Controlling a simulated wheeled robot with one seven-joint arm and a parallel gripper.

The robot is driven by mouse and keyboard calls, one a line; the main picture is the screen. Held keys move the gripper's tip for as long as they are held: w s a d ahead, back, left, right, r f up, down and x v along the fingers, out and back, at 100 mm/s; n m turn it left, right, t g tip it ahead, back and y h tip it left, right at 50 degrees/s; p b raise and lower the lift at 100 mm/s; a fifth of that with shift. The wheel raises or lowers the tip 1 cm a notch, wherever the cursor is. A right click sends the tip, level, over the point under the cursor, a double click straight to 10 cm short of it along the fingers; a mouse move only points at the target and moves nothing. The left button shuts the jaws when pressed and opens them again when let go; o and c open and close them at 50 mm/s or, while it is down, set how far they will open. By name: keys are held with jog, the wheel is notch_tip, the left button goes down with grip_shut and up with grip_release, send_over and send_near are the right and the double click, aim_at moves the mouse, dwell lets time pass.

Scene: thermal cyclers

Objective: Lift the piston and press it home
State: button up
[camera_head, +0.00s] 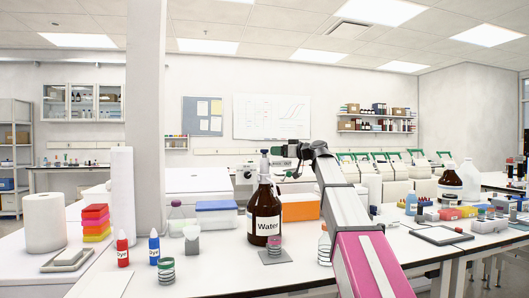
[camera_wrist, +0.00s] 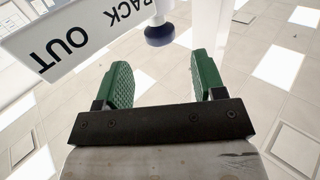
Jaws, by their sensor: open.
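A brown bottle labelled Water (camera_head: 264,215) stands upright on the bench, with a white piston stem and a small dark knob (camera_head: 264,152) on top. My gripper (camera_head: 274,152) is at the height of the knob, just to its right in the head view; its fingers are too small there to make out. In the wrist view my green-padded gripper (camera_wrist: 162,60) is open, with nothing between the pads. A dark blue knob (camera_wrist: 159,35) on a white stem appears beyond the fingertips, roughly centred between them. I cannot tell the exact gap.
A white panel lettered OUT (camera_wrist: 65,40) fills the wrist view's upper left. An orange box (camera_head: 300,207) is behind the bottle. The bench front is partly clear.

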aim_at(265, 150)
jog(key=x, duration=0.7)
jog(key=shift+w+a+f, duration=0.1)
jog(key=shift+a, duration=0.1)
grip_shut()
jog(key=shift+r, duration=3.45)
grip_release()
jog(key=shift+d, duration=0.1)
